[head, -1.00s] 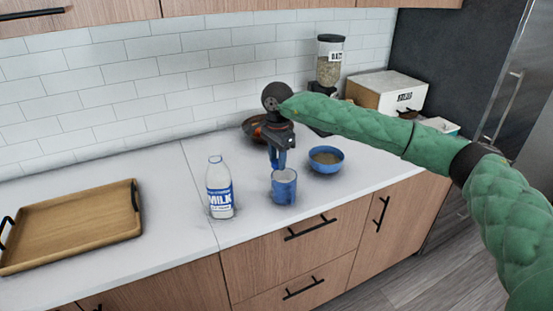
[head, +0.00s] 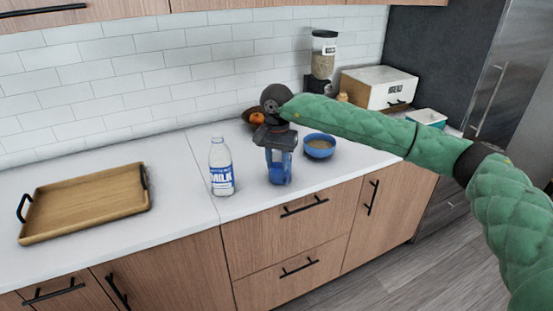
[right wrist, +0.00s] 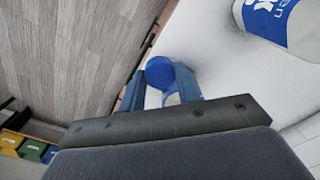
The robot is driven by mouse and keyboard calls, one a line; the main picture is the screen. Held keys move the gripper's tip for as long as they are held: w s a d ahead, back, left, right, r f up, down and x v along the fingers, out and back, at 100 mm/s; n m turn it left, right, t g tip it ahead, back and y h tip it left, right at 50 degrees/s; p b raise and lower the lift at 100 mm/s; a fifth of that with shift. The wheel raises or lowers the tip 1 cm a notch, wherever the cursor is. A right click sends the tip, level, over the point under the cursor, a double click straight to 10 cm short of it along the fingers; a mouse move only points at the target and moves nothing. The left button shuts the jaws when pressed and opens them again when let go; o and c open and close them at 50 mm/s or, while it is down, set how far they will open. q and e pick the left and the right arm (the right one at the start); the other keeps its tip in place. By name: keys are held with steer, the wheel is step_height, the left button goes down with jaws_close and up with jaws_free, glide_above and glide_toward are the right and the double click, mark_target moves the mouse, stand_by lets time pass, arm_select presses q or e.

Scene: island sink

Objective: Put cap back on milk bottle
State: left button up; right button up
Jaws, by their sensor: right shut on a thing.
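The milk bottle (head: 221,168) stands upright on the white counter, with a blue label. No separate cap on its neck can be made out. Its lower part shows at the top right of the right wrist view (right wrist: 288,22). My left gripper is out of view.
A wooden tray (head: 84,205) with black handles lies at the left. A bowl with fruit (head: 255,118), a dispenser (head: 323,60) and a bread box (head: 378,90) are behind. Counter between tray and bottle is clear.

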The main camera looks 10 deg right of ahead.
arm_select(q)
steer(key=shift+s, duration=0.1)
arm_select(e)
steer(key=s+d+f+n, duration=0.5)
steer(key=s+d+f, duration=0.3)
steer(key=s+d, duration=0.2)
steer(key=shift+s+f+n, duration=0.15)
steer(key=shift+f+n, duration=0.15)
steer(key=shift+f, duration=0.1)
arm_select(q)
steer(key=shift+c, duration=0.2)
arm_select(e)
steer(key=shift+d, duration=0.1)
